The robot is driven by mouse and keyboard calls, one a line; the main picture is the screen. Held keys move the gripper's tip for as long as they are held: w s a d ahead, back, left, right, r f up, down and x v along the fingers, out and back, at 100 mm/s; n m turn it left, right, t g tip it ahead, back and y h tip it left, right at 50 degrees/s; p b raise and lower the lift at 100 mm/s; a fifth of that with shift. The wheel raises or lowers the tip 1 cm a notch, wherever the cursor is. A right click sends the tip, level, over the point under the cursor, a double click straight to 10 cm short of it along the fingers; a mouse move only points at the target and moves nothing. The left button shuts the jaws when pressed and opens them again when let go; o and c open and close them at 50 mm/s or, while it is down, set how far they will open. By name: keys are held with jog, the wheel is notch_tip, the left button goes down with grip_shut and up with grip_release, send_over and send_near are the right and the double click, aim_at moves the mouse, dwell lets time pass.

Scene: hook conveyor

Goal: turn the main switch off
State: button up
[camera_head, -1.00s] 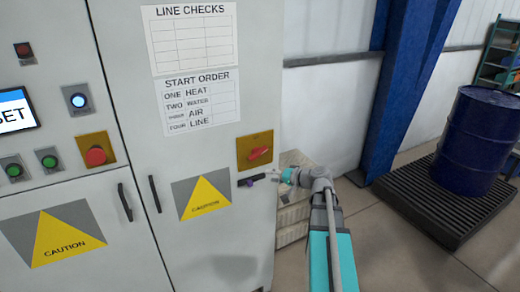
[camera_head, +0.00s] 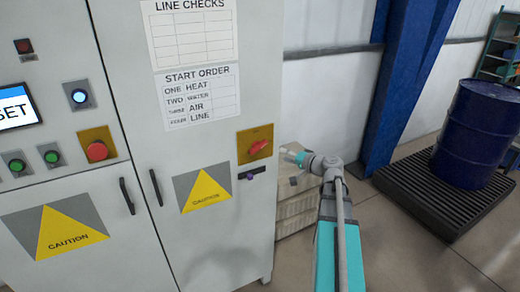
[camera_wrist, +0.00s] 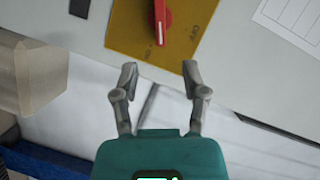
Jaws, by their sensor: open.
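The main switch is a red rotary handle (camera_head: 258,146) on an orange-yellow plate (camera_head: 246,136) at the right of the cabinet door. In the wrist view the handle (camera_wrist: 160,20) shows at the top, on its plate (camera_wrist: 128,22). Its visible end points toward the ON mark; the OFF mark is on the right. My gripper (camera_wrist: 158,72) is open and empty, its fingertips apart and just short of the plate's lower edge. In the head view my gripper (camera_head: 284,150) is right of the switch, beside the cabinet edge; its fingers are too small to make out clearly.
A dark label strip with a small purple piece (camera_head: 250,176) sits below the switch. Red and green buttons, a screen and door handles are further left. A pale stack (camera_head: 295,205) stands beside the cabinet. A blue post and a blue barrel (camera_head: 482,130) are to the right.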

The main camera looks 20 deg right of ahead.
aim_at(261, 148)
jog(key=b+x, duration=0.2)
jog(key=x, duration=1)
jog(key=shift+w+f, duration=0.1)
jog(key=shift+w, duration=0.2)
grip_shut()
